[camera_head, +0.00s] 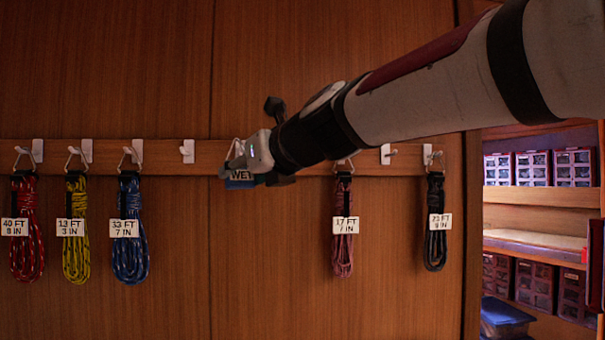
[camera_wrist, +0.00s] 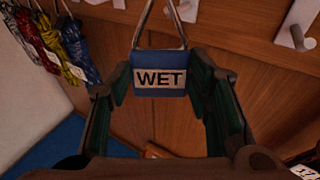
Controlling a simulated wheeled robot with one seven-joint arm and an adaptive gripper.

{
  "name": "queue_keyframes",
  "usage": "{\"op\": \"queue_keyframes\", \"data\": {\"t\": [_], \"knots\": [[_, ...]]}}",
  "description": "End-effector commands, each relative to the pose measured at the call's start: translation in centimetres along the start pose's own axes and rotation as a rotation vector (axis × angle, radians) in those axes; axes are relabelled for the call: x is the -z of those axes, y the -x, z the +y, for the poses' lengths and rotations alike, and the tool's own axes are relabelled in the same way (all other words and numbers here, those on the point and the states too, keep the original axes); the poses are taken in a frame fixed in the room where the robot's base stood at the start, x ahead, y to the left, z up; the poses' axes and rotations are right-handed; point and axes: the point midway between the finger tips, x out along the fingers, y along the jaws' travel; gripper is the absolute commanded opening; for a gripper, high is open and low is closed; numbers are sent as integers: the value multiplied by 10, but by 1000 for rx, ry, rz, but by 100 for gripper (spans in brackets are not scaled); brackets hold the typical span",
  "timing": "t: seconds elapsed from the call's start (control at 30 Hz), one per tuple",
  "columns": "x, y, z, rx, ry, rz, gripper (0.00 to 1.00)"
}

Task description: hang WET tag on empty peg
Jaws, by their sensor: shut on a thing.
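The blue WET tag (camera_wrist: 160,90), with a white label reading WET, sits between the fingertips of my gripper (camera_wrist: 160,78) in the wrist view. My gripper is shut on it at its side edges. Its pale wire loop (camera_wrist: 147,22) runs up out of the wrist view. In the head view the tag (camera_head: 240,180) shows partly below my gripper (camera_head: 252,160), in front of the board. Whether the loop touches a peg there is hidden. A bare white peg (camera_head: 187,151) is left of my gripper, and another bare peg (camera_head: 387,153) is to its right.
Red (camera_head: 27,245), yellow (camera_head: 76,245) and blue (camera_head: 131,250) coiled lines hang at the left. Pink (camera_head: 342,255) and black (camera_head: 435,245) coils hang at the right. My arm hides part of the peg board (camera_head: 165,155). Shelves with bins (camera_head: 535,168) stand far right.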

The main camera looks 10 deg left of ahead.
Motion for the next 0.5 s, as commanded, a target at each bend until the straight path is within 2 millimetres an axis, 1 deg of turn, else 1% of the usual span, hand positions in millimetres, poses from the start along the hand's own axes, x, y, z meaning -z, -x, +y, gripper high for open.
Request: {"op": "queue_keyframes", "data": {"t": [0.37, 0.5], "knots": [[-1, -19, -11, 0, 0, 1, 19], [1, -24, -14, 0, 0, 0, 19]]}}
